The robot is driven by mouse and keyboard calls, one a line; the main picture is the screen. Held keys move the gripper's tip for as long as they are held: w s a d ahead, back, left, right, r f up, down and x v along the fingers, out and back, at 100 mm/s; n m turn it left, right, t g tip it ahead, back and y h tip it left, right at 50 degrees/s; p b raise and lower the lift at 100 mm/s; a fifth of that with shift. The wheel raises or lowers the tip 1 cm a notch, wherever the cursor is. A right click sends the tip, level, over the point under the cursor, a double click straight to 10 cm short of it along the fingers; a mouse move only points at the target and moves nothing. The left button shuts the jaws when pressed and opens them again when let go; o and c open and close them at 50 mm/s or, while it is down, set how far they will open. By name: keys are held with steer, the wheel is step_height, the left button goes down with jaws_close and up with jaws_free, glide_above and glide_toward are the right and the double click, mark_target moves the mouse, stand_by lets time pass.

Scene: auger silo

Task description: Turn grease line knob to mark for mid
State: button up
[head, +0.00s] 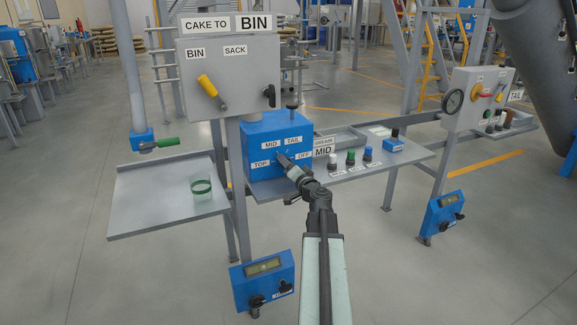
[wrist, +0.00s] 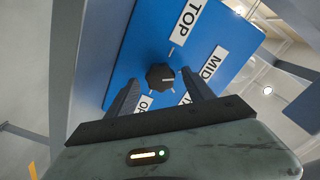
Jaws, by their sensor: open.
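The grease line knob (wrist: 160,77) is a small dark faceted knob on a blue box (head: 258,133). Labels around it read TOP, MID (wrist: 211,65), TAIL and OFF, with TAIL and OFF partly hidden by my fingers in the wrist view. A small light mark on the knob's face lies toward its right side; I cannot tell exactly which label it points at. My gripper (wrist: 161,77) is open, one finger on each side of the knob, with gaps visible. In the head view my gripper (head: 284,160) is at the box front and hides the knob.
A shelf with several coloured buttons (head: 350,158) extends right. A grey panel with a yellow lever (head: 207,86) stands above.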

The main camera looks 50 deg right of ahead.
steer(key=v, duration=0.7)
steer(key=shift+s, duration=0.25)
